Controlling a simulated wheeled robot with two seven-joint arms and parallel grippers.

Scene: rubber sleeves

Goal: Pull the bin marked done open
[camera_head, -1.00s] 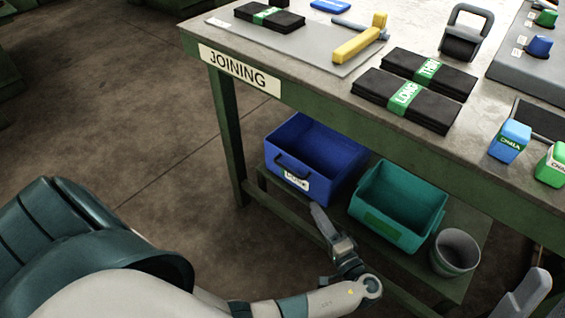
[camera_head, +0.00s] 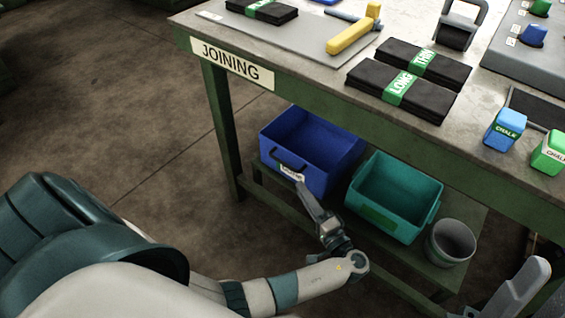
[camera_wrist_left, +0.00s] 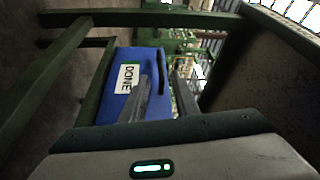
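The blue bin marked DONE (camera_head: 318,145) stands on the lower shelf under the bench. Its label and dark handle (camera_head: 287,161) face me; the label also shows in the left wrist view (camera_wrist_left: 127,78). My left gripper (camera_head: 302,190) is just in front of the bin, close below the label and handle. In the left wrist view its two fingers (camera_wrist_left: 162,90) stand apart, with the dark handle bar (camera_wrist_left: 161,70) in line with the gap. Contact with the handle cannot be made out. A grey part at the lower right (camera_head: 522,288) may be my right gripper; its fingers cannot be told.
A teal bin (camera_head: 395,190) stands right of the blue one, then a grey bucket (camera_head: 450,242). The bench top (camera_head: 310,85), with a JOINING sign, overhangs the shelf. A green bench leg (camera_head: 222,130) is left of the blue bin. Floor at left is clear.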

